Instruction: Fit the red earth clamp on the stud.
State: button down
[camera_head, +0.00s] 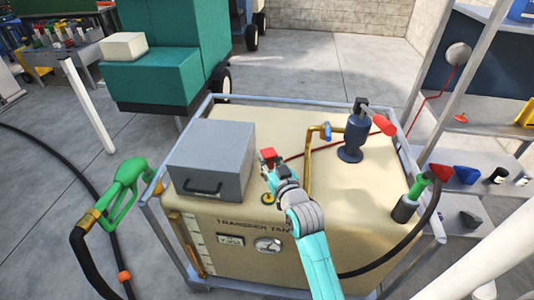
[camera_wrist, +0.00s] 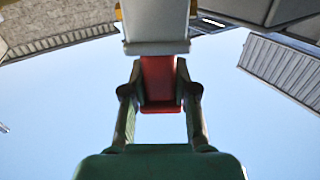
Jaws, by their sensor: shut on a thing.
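The red earth clamp (camera_head: 267,154) is above the tan tank top, just right of the grey box. My gripper (camera_head: 270,165) is shut on it. In the wrist view the clamp (camera_wrist: 159,85) sits between the two fingers of my gripper (camera_wrist: 159,98), with its far end against or behind a pale grey block (camera_wrist: 155,22). A thin red cable (camera_head: 303,154) runs right from near the clamp. A small yellow disc (camera_head: 267,198) on the tank top, close to my wrist, may be the stud's base. I cannot make out the stud itself or any contact with the clamp.
The grey box (camera_head: 212,158) stands close on the left. A brass pipe (camera_head: 309,165) and a blue pump (camera_head: 354,135) stand to the right. A pale rail (camera_head: 305,100) surrounds the tank. A green nozzle (camera_head: 122,185) hangs at the left, and a black hose (camera_head: 395,262) curves at the right.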

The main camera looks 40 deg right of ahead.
jog(key=shift+f, duration=3.4)
jog(key=shift+s+f, duration=0.1)
jog(key=shift+f, duration=1.6)
jog(key=c, duration=0.8)
grip_release()
jog(key=v, duration=1.2)
